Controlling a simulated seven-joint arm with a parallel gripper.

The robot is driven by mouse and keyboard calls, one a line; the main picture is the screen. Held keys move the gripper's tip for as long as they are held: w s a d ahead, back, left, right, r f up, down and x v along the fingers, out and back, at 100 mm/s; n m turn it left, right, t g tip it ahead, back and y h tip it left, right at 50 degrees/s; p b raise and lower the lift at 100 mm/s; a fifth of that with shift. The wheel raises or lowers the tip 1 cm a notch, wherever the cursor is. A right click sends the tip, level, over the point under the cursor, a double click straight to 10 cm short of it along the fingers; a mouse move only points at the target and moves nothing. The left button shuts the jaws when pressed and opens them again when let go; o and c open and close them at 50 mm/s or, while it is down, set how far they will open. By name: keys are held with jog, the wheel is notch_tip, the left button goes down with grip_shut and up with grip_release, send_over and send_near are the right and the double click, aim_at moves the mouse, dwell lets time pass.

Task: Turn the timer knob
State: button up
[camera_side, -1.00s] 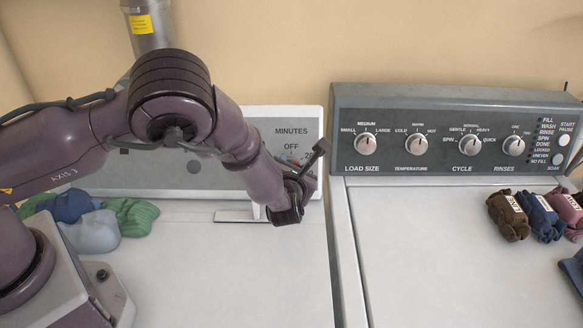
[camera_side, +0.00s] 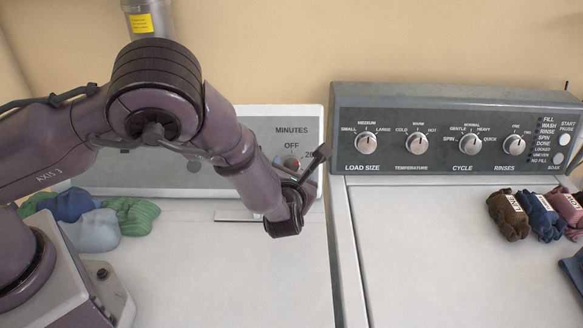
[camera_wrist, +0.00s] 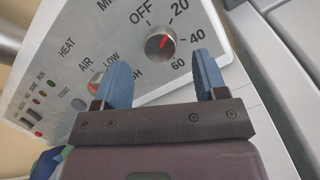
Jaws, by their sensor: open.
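The timer knob (camera_wrist: 160,44) is a round silver knob with a red mark on the white dryer panel (camera_wrist: 70,65). In the wrist view its mark points up and right, roughly between 20 and 40. In the side view the knob (camera_side: 291,163) shows under MINUTES and OFF, partly hidden by my gripper (camera_side: 302,177). In the wrist view my gripper (camera_wrist: 160,75) is open and empty. Its two blue fingers stand apart, with the knob seen in the gap beyond their tips. No contact with the knob shows.
A second knob (camera_wrist: 97,84), near AIR and LOW, is partly behind the left finger. The grey washer panel (camera_side: 455,100) stands to the right. Rolled socks (camera_side: 540,216) lie on the washer, and folded cloths (camera_side: 95,230) lie left on the dryer.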

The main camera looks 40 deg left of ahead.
jog(key=v, duration=0.9)
jog(key=shift+s, duration=0.25)
jog(key=shift+d+r, duration=0.15)
jog(key=s+a+r+n+g+h, duration=0.1)
jog(key=s+a+r+n+g, duration=0.2)
jog(key=s+n+g, duration=0.45)
jog(key=s+a+r+n+g+h, duration=0.1)
jog(key=s+a+r+n+g, duration=0.2)
jog(key=n, duration=0.7)
jog(key=s+a+r+n+t+h, duration=0.2)
jog(key=s+a+r+n+h, duration=0.1)
jog(key=r+n, duration=0.4)
jog(key=s+a+r+n+t+h, duration=0.3)
jog(key=s+r+n+h, duration=0.2)
jog(key=r, duration=0.6)
jog(key=s+n, duration=0.2)
jog(key=n, duration=0.1)
jog(key=shift+s+a, duration=0.25)
jog(key=shift+a, duration=0.15)
